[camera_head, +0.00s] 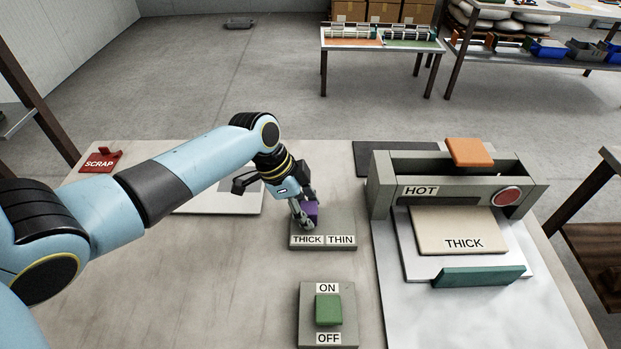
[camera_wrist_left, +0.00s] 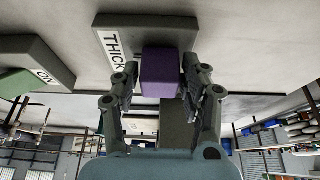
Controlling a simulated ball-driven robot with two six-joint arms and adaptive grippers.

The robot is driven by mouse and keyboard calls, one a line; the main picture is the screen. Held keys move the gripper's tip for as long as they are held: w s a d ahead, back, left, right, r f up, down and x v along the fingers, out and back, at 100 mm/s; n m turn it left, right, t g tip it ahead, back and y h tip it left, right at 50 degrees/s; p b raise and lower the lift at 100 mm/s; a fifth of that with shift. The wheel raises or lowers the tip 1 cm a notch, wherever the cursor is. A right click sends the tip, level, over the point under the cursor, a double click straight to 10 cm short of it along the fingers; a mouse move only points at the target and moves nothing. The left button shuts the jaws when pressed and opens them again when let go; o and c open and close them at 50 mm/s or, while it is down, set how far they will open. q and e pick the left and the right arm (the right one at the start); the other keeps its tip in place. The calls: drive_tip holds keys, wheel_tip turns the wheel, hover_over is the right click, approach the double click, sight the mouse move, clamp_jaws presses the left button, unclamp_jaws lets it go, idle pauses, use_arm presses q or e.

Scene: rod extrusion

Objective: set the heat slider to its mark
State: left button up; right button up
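The heat slider is a purple block (camera_head: 312,210) on a grey base (camera_head: 322,228) with white labels THICK on the left and THIN on the right. The block sits toward the THICK side. My left gripper (camera_head: 304,214) reaches down to it, with one finger partly covering it in the head view. My right gripper is not in view.
A switch with a green knob (camera_head: 328,310), labelled ON and OFF, stands in front of the slider base. The grey machine (camera_head: 385,190) marked HOT, with a tan THICK sheet (camera_head: 455,230), is to the right. A red SCRAP tray (camera_head: 101,161) is at far left.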

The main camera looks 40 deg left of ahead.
use_arm(q)
drive_tip(key=shift+o, duration=1.1)
drive_tip(key=v, duration=1.2)
